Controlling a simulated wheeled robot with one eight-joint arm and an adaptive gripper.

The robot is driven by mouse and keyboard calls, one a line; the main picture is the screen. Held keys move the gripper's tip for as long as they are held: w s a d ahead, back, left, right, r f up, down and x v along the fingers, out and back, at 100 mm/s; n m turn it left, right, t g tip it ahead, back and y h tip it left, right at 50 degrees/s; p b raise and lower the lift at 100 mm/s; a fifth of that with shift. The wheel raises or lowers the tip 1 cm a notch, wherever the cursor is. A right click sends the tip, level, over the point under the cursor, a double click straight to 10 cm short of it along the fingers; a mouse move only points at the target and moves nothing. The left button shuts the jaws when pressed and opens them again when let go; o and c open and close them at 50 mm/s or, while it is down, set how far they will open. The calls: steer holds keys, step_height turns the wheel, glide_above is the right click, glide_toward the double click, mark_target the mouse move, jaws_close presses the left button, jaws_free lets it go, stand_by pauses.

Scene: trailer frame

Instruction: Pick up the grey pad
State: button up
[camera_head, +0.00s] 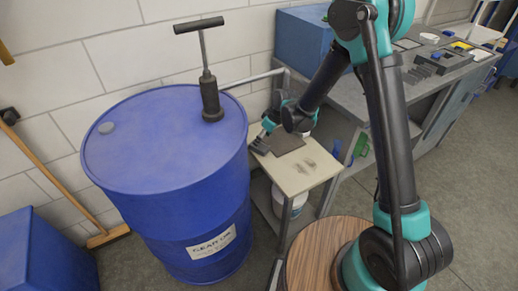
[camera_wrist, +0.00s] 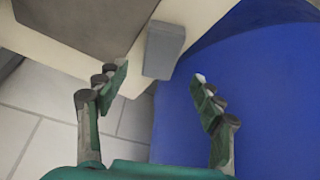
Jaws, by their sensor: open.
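The grey pad (camera_wrist: 163,50) is a small rectangular block at the edge of a cream-topped side table (camera_head: 306,178). It also shows as a dark grey piece (camera_head: 259,147) at the table's left corner in the head view. My gripper (camera_wrist: 161,80) is open, with one finger to each side of the pad's near end. A gap shows between each finger and the pad, and I cannot tell the height difference. In the head view my gripper (camera_head: 265,135) is over the table's left corner, partly hiding the pad.
A dark flat mat (camera_head: 286,143) lies beside the pad. A blue drum (camera_head: 165,140) with a black hand pump (camera_head: 210,95) stands close at the left. A grey workbench (camera_head: 395,80) and a blue box (camera_head: 302,38) are behind. A round wooden top (camera_head: 315,255) is in front.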

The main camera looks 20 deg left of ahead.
mark_target(260, 146)
steer(key=shift+d+x, duration=0.15)
steer(key=shift+x, duration=1.2)
steer(key=shift+d+x, duration=0.15)
steer(key=shift+x, duration=1.25)
steer(key=shift+s+f, duration=0.1)
steer(key=c, duration=1.1)
step_height(260, 146, up, 10)
steer(key=shift+r, duration=0.1)
